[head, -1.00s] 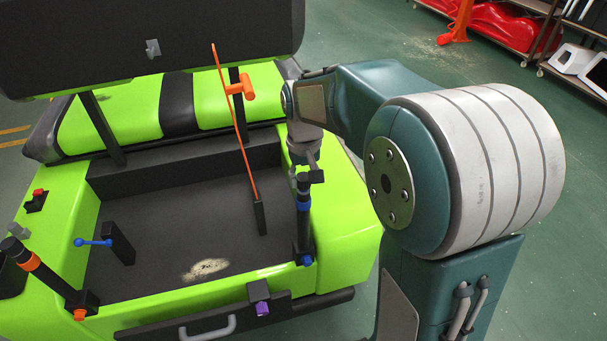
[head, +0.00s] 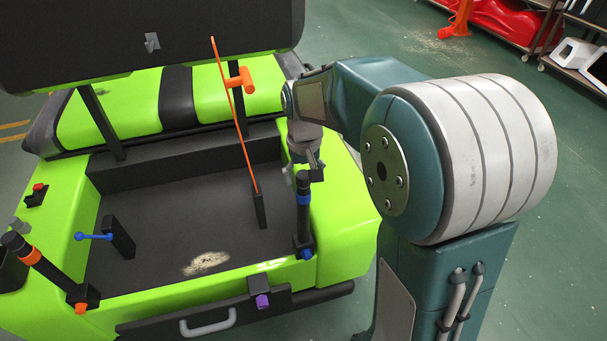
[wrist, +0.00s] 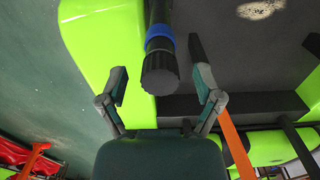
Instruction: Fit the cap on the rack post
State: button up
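The blue-ringed rack post (head: 304,218) stands upright at the cart's front right corner. A black ribbed cap (head: 303,178) sits on its top end, in line with it, above the blue ring. In the wrist view the cap (wrist: 160,75) faces me, with the post (wrist: 160,12) behind it. I cannot tell how fully it is seated. My gripper (head: 317,172) is just above and right of the cap. In the wrist view my gripper (wrist: 161,80) has its fingers spread wide, with visible gaps on both sides of the cap and nothing held.
An orange-ringed post (head: 45,265) leans at the cart's front left. A thin orange rod (head: 235,115) rises from the dark cart bed (head: 180,215). A blue-handled lever (head: 95,237) stands in the bed.

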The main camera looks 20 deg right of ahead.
jog(key=shift+r, duration=0.1)
notch_tip(320, 180, up, 12)
dwell(0.6)
jog(key=s+f+t, duration=0.3)
jog(key=s+t, duration=0.2)
jog(key=s, duration=1.5)
jog(key=shift+s+f+t, duration=0.15)
jog(key=shift+s+t, duration=0.1)
jog(key=shift+t, duration=0.05)
